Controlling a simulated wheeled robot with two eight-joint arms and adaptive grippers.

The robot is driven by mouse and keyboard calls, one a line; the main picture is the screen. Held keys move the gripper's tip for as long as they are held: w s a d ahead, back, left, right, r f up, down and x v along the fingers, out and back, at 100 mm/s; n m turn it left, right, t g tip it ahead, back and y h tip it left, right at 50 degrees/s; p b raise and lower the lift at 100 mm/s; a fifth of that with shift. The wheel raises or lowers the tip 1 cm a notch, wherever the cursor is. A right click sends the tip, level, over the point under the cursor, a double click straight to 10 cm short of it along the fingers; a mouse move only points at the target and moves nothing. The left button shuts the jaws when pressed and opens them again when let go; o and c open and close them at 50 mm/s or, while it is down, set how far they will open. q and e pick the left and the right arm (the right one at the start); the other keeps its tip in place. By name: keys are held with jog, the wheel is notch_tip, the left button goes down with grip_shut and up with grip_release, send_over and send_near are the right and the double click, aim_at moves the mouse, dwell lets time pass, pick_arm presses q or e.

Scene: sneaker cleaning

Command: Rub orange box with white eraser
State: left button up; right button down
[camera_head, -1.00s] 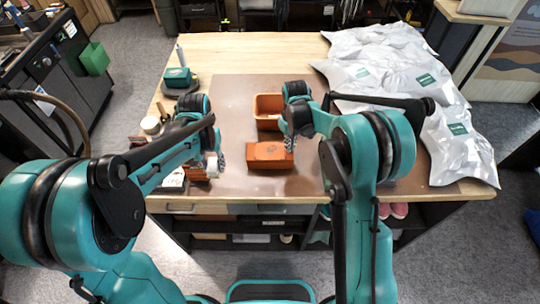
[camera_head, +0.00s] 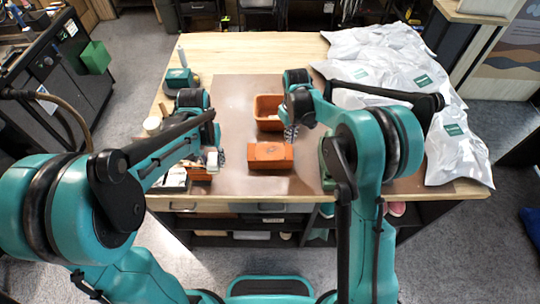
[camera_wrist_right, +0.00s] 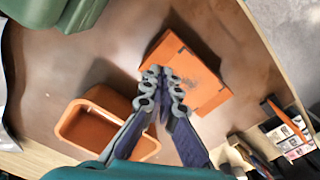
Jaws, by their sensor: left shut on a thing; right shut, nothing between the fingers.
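The orange box (camera_head: 270,156) lies on the brown mat near the table's front edge. In the right wrist view the box (camera_wrist_right: 205,90) has a dark smudge on its top. My left gripper (camera_head: 214,160) is to the left of the box, apart from it. It is shut on a small white thing, which looks like the white eraser (camera_head: 212,160) and is mostly hidden by the fingers. My right gripper (camera_head: 291,134) is shut and empty, just behind the box's right part. Its fingertips show over the box's edge in the right wrist view (camera_wrist_right: 163,82).
An open orange container (camera_head: 267,103) stands behind the box. A tray (camera_head: 200,174) with small items lies at the front left. A teal object (camera_head: 178,78) is at the back left. Silvery bags (camera_head: 455,150) cover the right side. The brown mat (camera_head: 235,110) is largely clear.

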notch_tip(320, 180, up, 12)
dwell(0.4)
